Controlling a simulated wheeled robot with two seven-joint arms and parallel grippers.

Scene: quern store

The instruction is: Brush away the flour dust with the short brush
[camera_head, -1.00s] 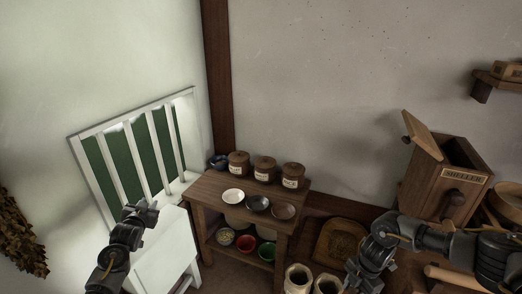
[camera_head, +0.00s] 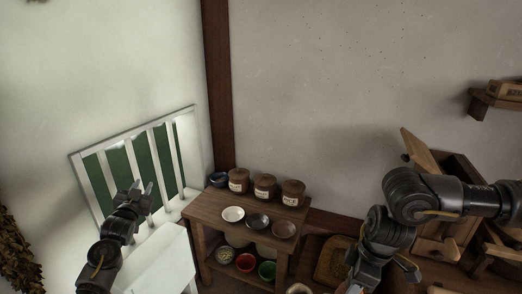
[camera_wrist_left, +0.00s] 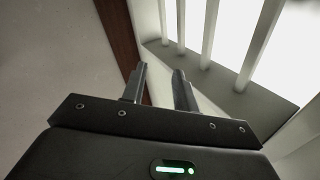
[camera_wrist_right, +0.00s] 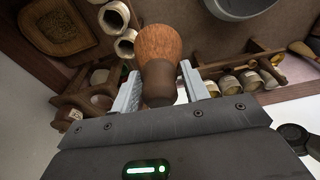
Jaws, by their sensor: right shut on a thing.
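My right gripper (camera_wrist_right: 158,84) is shut on the short brush (camera_wrist_right: 160,48), whose reddish-brown upper part and darker lower part stick up between the fingers in the right wrist view. In the head view my right arm comes in from the right and bends down to the bottom edge; the brush cannot be made out there. I cannot make out any flour dust.
A wooden shelf unit (camera_head: 210,216) holds bowls and labelled jars (camera_head: 265,188). The wooden sheller (camera_head: 455,165) is partly hidden behind my right arm. A wall shelf (camera_head: 490,104) is at the upper right.

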